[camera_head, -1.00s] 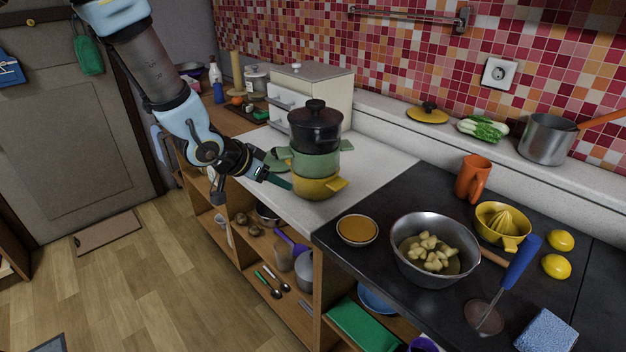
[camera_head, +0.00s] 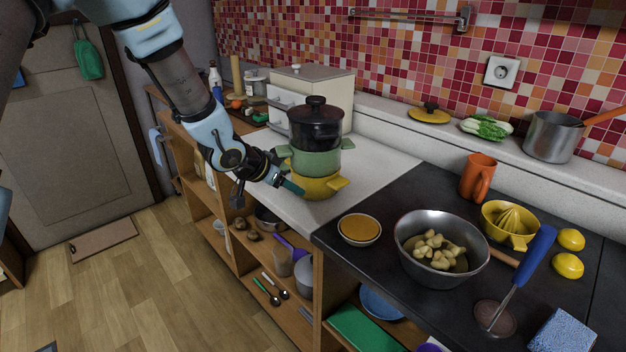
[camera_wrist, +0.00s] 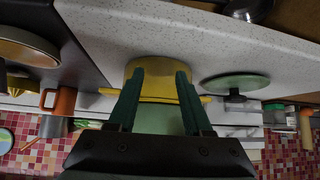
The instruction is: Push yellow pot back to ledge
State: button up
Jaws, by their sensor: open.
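The yellow pot (camera_head: 318,187) is the bottom of a stack on the light speckled counter. A green pot (camera_head: 316,161) sits on it, and a black pot with a lid (camera_head: 315,122) is on top. My gripper (camera_head: 296,188) is at the yellow pot's left front side. In the wrist view my open gripper (camera_wrist: 157,75) has its two green fingers either side of the yellow pot's wall (camera_wrist: 157,66); whether they touch it I cannot tell. The raised ledge (camera_head: 385,125) runs along the tiled wall behind the stack.
A white drawer box (camera_head: 337,90) stands behind the stack. A green lid (camera_wrist: 236,86) lies beside the pot in the wrist view. Counter between stack and ledge looks clear.

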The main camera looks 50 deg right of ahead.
jog(key=shift+w+d+p, duration=0.2)
jog(key=shift+d+p, duration=0.75)
jog(key=shift+d, duration=2.35)
jog(key=shift+w+d+p, duration=0.2)
jog(key=shift+d+p, duration=0.75)
jog(key=shift+d, duration=2.35)
jog(key=shift+w+d+p, duration=0.15)
jog(key=shift+d+p, duration=0.95)
jog(key=shift+d, duration=1.95)
jog(key=shift+w+d, duration=0.2)
jog(key=shift+d, duration=2.75)
